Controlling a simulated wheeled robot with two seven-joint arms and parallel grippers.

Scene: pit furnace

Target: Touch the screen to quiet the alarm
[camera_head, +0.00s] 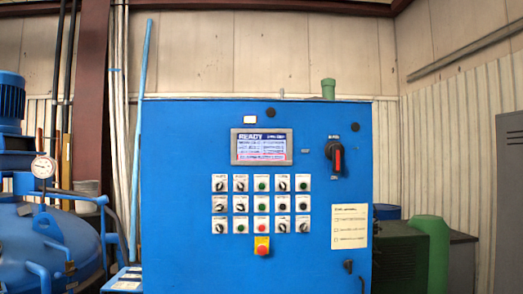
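The screen (262,146) is a small panel in a dark frame, set in the upper middle of a blue control cabinet (190,140). It is lit with a header that reads "READY" and several lines of text too small to read. A red-outlined strip (262,157) runs along its lower part. Neither of my grippers shows in the head view, so I cannot see where they are relative to the screen.
Below the screen are rows of knobs and buttons (262,204) and a red emergency button on yellow (262,246). A black and red rotary switch (336,154) sits to the right. A blue vessel with a gauge (43,167) stands left, a green cylinder (430,250) right.

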